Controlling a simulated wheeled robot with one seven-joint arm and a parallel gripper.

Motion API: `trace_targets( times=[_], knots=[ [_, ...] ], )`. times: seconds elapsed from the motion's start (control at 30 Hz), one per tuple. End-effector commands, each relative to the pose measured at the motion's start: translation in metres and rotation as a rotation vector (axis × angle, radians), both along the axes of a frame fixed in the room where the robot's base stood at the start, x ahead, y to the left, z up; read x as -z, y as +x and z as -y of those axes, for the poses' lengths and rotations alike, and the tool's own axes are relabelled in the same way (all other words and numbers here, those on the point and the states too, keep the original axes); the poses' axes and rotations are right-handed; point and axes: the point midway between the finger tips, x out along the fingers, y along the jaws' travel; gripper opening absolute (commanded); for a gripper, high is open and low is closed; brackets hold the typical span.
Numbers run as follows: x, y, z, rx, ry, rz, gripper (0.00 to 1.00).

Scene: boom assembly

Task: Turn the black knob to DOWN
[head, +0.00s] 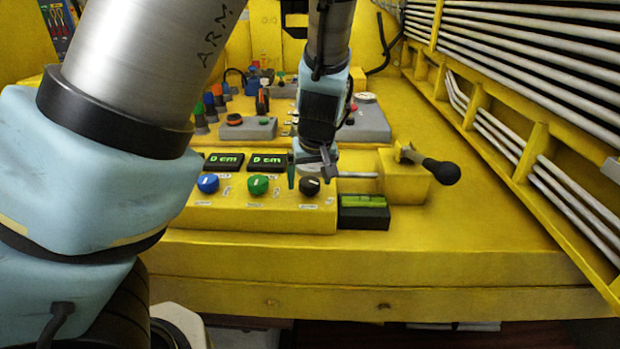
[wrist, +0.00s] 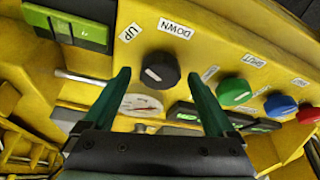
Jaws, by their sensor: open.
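The black knob (head: 309,187) sits at the right end of the front row of knobs on the yellow panel. In the wrist view the knob (wrist: 159,70) lies ahead of and between the open fingers, with no contact visible. Its white mark points toward its lower left in that view. The DOWN label (wrist: 176,28) and the UP label (wrist: 131,32) are beside it; the mark does not point at either label. My gripper (wrist: 162,95) is open and empty. In the head view my gripper (head: 308,172) is just above and behind the knob.
A green knob (head: 258,185) and a blue knob (head: 208,183) stand to the left of it. Displays (head: 267,162) are behind them. A black box with a green top (head: 363,202) and a lever with a black ball (head: 441,171) are to the right. The front table strip is clear.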

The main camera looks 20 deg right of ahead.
Motion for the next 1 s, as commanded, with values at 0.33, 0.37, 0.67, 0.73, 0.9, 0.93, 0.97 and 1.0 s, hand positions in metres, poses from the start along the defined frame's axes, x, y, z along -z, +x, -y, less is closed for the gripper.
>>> trace_targets(
  times=[0.33,0.37,0.67,0.73,0.9,0.93,0.97,1.0],
  knots=[
    [-0.0003,0.0000,0.0000,0.000,0.000,0.000,0.65],
    [-0.0003,0.0000,0.0000,0.000,0.000,0.000,0.61],
    [-0.0004,0.0000,-0.0001,0.000,0.000,0.000,0.28],
    [-0.0004,0.0000,-0.0001,0.000,0.000,0.000,0.20],
    [-0.0004,0.0000,-0.0001,0.000,0.000,0.000,0.05],
    [-0.0004,0.0001,-0.0001,0.001,0.000,0.000,0.05],
    [-0.0004,0.0001,-0.0001,0.002,0.000,0.000,0.05],
    [-0.0001,0.0001,-0.0001,0.005,0.000,0.000,0.05]
  ],
)
